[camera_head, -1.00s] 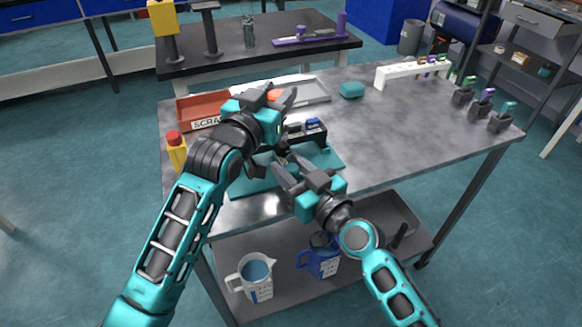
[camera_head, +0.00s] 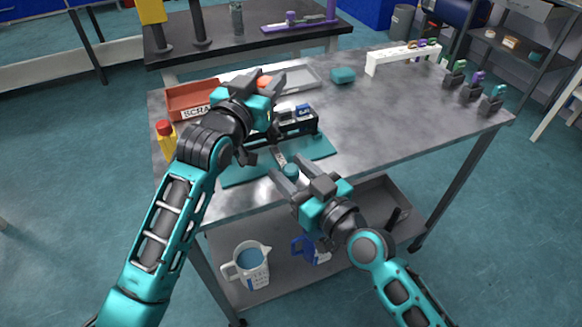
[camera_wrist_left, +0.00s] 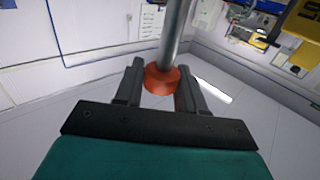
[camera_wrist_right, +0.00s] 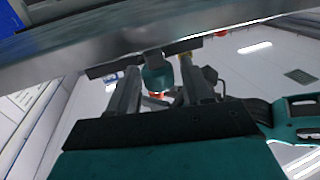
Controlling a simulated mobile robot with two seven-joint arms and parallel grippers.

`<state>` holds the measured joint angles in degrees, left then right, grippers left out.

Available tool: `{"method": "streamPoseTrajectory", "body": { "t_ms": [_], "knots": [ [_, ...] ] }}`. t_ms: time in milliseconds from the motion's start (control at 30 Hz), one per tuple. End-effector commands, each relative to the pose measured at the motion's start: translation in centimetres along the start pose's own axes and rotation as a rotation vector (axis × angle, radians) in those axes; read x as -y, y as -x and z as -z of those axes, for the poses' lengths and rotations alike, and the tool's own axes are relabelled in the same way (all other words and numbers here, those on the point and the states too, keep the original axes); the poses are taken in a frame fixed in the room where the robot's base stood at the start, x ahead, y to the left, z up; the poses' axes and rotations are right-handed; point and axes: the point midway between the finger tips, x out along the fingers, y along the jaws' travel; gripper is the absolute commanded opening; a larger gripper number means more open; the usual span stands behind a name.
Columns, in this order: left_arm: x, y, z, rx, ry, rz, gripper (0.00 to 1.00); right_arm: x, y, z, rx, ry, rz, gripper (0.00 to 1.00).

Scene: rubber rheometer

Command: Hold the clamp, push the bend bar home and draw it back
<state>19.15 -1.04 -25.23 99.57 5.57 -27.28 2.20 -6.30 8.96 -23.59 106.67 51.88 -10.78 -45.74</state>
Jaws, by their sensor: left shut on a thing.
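The clamp's orange knob (camera_head: 264,82) is between the fingers of my left gripper (camera_head: 258,86), behind the black fixture (camera_head: 298,124). The left wrist view shows the orange knob (camera_wrist_left: 161,80) on a metal rod, with the fingers shut on it. The bend bar's grey end (camera_head: 280,158) sticks out at the fixture's front and carries a teal knob (camera_head: 291,170). My right gripper (camera_head: 286,180) is around this knob. In the right wrist view, the teal knob (camera_wrist_right: 157,77) lies between the fingers with gaps on both sides. The left arm hides part of the fixture.
The fixture stands on a teal mat (camera_head: 315,148) at the table's front edge. A red scrap tray (camera_head: 188,97), a yellow bottle (camera_head: 166,138) and a grey tray (camera_head: 298,77) are close by. Jugs (camera_head: 247,268) stand on the lower shelf.

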Motion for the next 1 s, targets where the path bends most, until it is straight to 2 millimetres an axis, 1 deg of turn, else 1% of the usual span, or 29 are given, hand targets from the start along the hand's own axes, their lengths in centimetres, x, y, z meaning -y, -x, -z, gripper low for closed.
{"method": "streamPoseTrajectory", "body": {
  "t_ms": [33,67,300,433,567,800,900,1000],
  "knots": [
    [-0.1,0.0,-0.3,0.007,-0.002,-0.001,0.00,0.0,-0.1,0.1,-0.002,0.000,0.000,0.55],
    [-0.1,0.0,-0.2,0.007,-0.002,-0.001,0.00,0.0,-0.1,0.1,-0.002,0.000,0.000,0.57],
    [-0.1,0.0,-0.2,0.005,-0.001,-0.002,0.00,0.0,-0.1,0.2,-0.004,0.000,0.000,0.57],
    [-0.1,0.0,-0.2,0.005,-0.001,-0.002,0.00,-0.1,0.9,0.1,-0.004,0.001,-0.001,0.57],
    [-0.1,0.0,-0.2,0.004,0.000,-0.003,0.00,0.0,3.2,0.0,0.000,0.002,0.001,0.57],
    [-0.1,0.0,-0.1,0.003,0.000,-0.003,0.00,0.1,8.2,0.0,0.001,0.004,0.003,0.57],
    [-0.1,0.0,-0.1,0.003,0.000,-0.003,0.00,0.1,9.8,0.1,-0.001,0.002,0.003,0.57],
    [-0.1,0.0,-0.1,0.002,0.000,-0.003,0.00,0.0,11.0,0.0,-0.001,0.002,0.001,0.57]
  ]
}}
